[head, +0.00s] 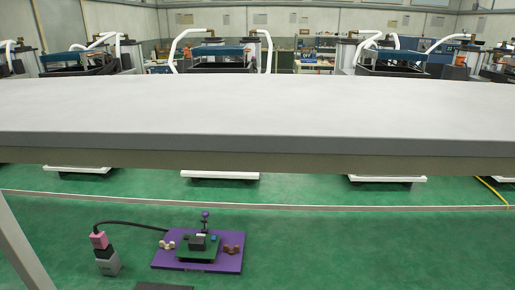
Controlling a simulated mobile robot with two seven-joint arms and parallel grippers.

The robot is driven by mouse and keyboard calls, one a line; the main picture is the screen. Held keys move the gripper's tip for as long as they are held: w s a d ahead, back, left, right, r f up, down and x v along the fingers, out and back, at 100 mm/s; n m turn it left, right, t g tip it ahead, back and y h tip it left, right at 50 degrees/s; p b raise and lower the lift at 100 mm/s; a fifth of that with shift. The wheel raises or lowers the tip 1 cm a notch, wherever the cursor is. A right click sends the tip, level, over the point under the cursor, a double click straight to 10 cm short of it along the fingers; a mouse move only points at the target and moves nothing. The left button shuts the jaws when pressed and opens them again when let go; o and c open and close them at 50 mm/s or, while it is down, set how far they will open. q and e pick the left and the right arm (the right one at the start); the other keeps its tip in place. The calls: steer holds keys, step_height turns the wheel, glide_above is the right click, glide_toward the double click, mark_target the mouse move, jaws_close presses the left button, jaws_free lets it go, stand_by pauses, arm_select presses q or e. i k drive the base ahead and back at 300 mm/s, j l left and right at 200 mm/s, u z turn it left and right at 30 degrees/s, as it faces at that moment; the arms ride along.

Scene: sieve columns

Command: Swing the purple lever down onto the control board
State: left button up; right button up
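The purple lever (205,215) has a small purple round tip on a thin dark stem and stands roughly upright at the back of the control board. The green control board (185,255), with a dark block and small parts on it, lies on a flat purple plate (232,263). All of these show low in the head view, below the front edge of the grey table, against the green floor. They look small, and the lever's hinge is too small to make out. Neither of my grippers is in view.
A wide grey table (260,105) spans the view. Left of the purple plate is a grey block (108,265) with a pink plug (99,240) and black cable. Tan and brown wing-shaped pieces (232,249) flank the board. The green floor (380,245) at right is clear.

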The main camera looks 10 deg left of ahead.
mark_target(205, 214)
steer(key=i+l, duration=0.1)
steer(key=l, duration=0.55)
steer(key=i+l, duration=0.15)
steer(key=l, duration=0.15)
steer(key=u, duration=1.7)
steer(key=i+j, duration=0.15)
steer(key=i, duration=0.35)
